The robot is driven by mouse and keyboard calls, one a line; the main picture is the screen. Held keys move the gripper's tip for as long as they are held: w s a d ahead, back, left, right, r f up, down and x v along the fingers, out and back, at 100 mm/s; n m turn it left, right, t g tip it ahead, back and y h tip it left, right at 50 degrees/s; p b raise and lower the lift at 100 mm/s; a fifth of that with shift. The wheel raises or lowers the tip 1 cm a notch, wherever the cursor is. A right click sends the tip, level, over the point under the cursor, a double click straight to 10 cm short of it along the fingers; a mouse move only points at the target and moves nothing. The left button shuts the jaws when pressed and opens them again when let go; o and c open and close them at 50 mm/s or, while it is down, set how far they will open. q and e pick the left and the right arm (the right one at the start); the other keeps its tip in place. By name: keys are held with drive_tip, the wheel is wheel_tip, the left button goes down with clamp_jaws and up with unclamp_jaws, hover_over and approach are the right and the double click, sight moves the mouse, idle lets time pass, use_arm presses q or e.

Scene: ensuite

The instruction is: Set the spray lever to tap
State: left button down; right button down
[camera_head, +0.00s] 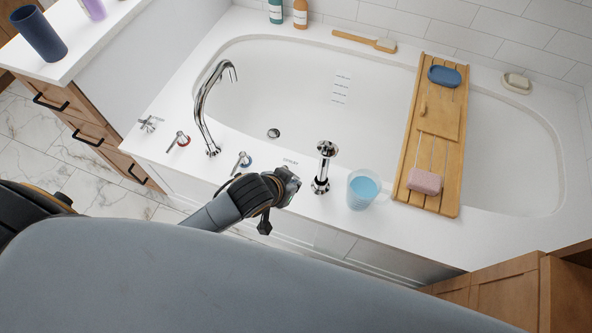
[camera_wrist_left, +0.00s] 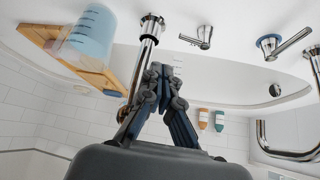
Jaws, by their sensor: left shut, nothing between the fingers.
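The spray lever (camera_wrist_left: 198,40) is a chrome lever on a round base with no coloured ring, in the left wrist view. It stands between the hand shower and the blue-ringed lever, its handle pointing left in that view. In the head view my left gripper mostly hides it, and small lettering (camera_head: 290,161) shows on the deck just beyond. My left gripper (camera_head: 287,184) is over the front deck of the tub, shut and empty. In the wrist view its fingertips (camera_wrist_left: 161,70) appear beside the hand shower and below the lever; I cannot tell whether they touch anything. My right gripper is not in view.
The chrome hand shower (camera_head: 323,165) stands close right of the gripper, then a cup of blue liquid (camera_head: 362,191). Left are the blue-ringed lever (camera_head: 242,161), the tall spout (camera_head: 205,110) and the red-ringed lever (camera_head: 179,140). A wooden tray (camera_head: 409,150) spans the tub.

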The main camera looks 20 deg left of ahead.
use_arm(q)
drive_tip(key=w+a+f+t, duration=0.1)
drive_tip(key=w+a+f, duration=0.2)
drive_tip(key=w, duration=0.4)
drive_tip(key=shift+a+f+m+h, duration=0.3)
drive_tip(key=shift+f+h, duration=0.1)
drive_tip(key=shift+f, duration=0.1)
drive_tip(key=shift+d, duration=0.1)
drive_tip(key=b+x, duration=0.1)
drive_tip(key=x, duration=0.8)
drive_tip(key=shift+w+f, duration=0.2)
drive_tip(key=shift+w, duration=0.05)
drive_tip(key=s, duration=0.1)
drive_tip(key=s+a, duration=0.1)
drive_tip(key=shift+s+f+p, duration=0.35)
drive_tip(key=shift+p, duration=0.05)
drive_tip(key=shift+s+a, duration=0.15)
drive_tip(key=shift+s, duration=0.3)
drive_tip(key=shift+f, duration=0.15)
